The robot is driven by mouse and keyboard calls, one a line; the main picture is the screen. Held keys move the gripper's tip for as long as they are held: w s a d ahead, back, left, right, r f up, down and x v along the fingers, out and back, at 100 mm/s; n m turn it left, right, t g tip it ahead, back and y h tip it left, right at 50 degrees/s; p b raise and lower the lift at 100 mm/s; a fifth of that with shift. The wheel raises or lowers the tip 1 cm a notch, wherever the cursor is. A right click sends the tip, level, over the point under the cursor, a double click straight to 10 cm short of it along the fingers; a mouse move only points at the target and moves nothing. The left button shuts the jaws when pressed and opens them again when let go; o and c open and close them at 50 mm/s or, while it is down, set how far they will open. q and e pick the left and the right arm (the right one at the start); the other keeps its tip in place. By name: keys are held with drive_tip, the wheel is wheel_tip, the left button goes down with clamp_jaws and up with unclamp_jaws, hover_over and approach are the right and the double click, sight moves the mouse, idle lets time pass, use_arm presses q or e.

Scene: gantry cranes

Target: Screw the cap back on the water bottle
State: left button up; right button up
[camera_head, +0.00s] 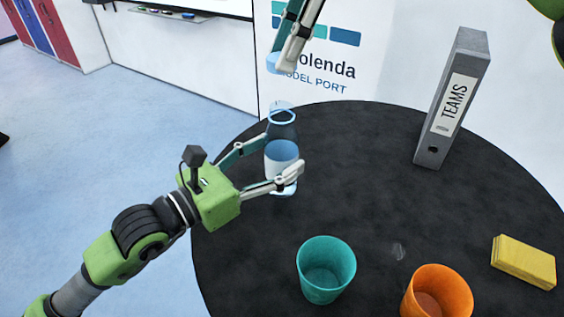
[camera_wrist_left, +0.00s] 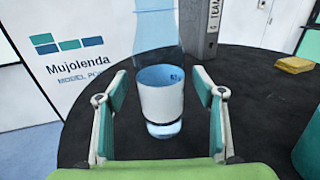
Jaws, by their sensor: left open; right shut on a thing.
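The clear water bottle (camera_head: 282,155) with a white and blue band stands upright near the far left edge of the black round table; its open top rim shows in the head view. In the left wrist view the bottle (camera_wrist_left: 162,105) stands between the fingers, with a gap on each side. My left gripper (camera_head: 280,157) is open around the bottle at band height. My right gripper (camera_head: 284,62), at the top of the head view, is shut on a small light-blue thing, seemingly the cap (camera_head: 273,62), above the bottle and apart from it. The fingers partly hide it.
The table's middle is free.

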use_arm(q)
drive_tip(key=shift+x, duration=0.95)
use_arm(e)
drive_tip(key=shift+a, duration=0.1)
drive_tip(key=shift+s, duration=0.1)
use_arm(q)
drive_tip(key=c, duration=1.7)
use_arm(e)
drive_tip(key=shift+f, duration=2.4)
drive_tip(key=shift+f, duration=0.9)
use_arm(q)
clamp_jaws()
use_arm(e)
drive_tip(key=shift+f, duration=0.55)
